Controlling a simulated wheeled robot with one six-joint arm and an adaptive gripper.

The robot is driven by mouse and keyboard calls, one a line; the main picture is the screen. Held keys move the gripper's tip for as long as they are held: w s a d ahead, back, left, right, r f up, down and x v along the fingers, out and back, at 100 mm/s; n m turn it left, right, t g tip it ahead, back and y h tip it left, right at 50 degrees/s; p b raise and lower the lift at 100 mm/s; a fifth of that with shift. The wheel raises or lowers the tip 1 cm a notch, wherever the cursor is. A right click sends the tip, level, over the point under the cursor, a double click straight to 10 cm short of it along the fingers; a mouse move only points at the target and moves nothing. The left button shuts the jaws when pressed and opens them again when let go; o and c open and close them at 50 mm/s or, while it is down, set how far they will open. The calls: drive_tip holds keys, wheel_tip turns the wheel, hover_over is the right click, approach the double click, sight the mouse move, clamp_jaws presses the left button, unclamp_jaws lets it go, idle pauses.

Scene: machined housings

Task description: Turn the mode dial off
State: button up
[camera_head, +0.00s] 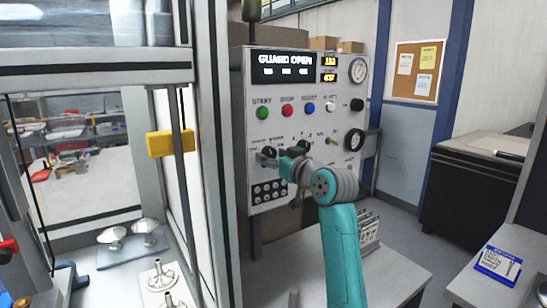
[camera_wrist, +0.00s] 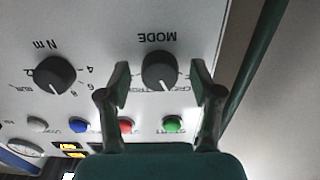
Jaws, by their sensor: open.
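The mode dial (camera_wrist: 159,70) is a round dark knob under the label MODE, upside down in the wrist view. Its white pointer line faces the side with the coloured buttons. The small position labels around it are hard to read. My gripper (camera_wrist: 161,84) is open, with one finger on each side of the dial. Small gaps show between the knob and the fingertips, and no contact is visible. In the head view my gripper (camera_head: 267,159) is at the lower left of the control panel (camera_head: 307,187), and the dial is partly hidden there.
A second dark dial (camera_wrist: 54,76), marked N m, sits beside the mode dial. A green button (camera_wrist: 173,124), a red button (camera_wrist: 126,126) and a blue button (camera_wrist: 79,126) are close by. A yellow block (camera_head: 170,142) is on the frame post left of the panel.

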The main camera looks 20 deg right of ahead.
drive_tip(key=c, duration=1.1)
drive_tip(key=shift+c, duration=0.2)
drive_tip(key=shift+n, duration=0.4)
drive_tip(key=n, duration=0.3)
drive_tip(key=shift+n, duration=0.4)
drive_tip(key=shift+d+n, duration=0.1)
drive_tip(key=shift+n, duration=2.1)
drive_tip(key=o, duration=1.1)
drive_tip(key=shift+o, duration=0.2)
